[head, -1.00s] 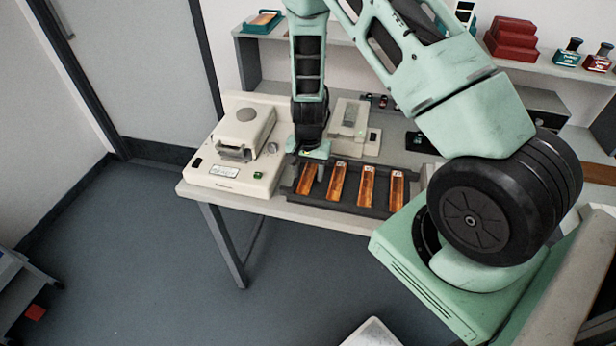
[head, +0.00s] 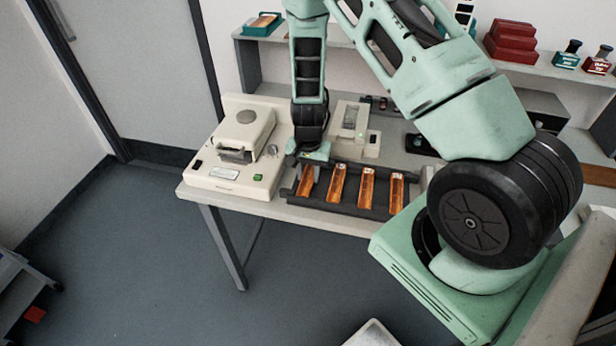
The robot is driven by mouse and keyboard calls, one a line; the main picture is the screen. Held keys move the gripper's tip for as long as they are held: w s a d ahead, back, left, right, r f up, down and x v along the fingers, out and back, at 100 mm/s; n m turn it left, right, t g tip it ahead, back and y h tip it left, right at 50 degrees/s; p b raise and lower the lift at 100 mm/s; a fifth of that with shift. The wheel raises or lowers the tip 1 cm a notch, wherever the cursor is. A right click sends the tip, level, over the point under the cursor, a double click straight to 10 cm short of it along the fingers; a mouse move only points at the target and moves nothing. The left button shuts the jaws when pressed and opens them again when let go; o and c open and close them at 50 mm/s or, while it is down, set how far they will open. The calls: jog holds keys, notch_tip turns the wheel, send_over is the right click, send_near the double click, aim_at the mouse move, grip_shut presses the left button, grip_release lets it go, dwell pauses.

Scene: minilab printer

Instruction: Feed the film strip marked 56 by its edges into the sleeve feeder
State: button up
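Several orange-brown film strips lie side by side in a dark rack (head: 328,203) at the front of the bench. The leftmost strip (head: 306,184) is partly covered by my gripper. Two others are the second strip (head: 337,184) and the third strip (head: 367,188). Their markings are too small to read, so I cannot tell which is 56. My gripper (head: 308,157) points down at the back end of the leftmost strip; its fingers are too hidden to judge. A cream machine (head: 228,178) with a slot-like front stands left of the rack; I cannot tell whether it is the sleeve feeder.
A smaller pale device (head: 352,122) stands behind the rack. A shelf at the back holds red boxes (head: 510,40), small bottles (head: 567,54) and a teal tray (head: 262,23).

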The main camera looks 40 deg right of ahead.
aim_at(308, 176)
jog(key=shift+r+p, duration=1.3)
jog(key=shift+r, duration=0.45)
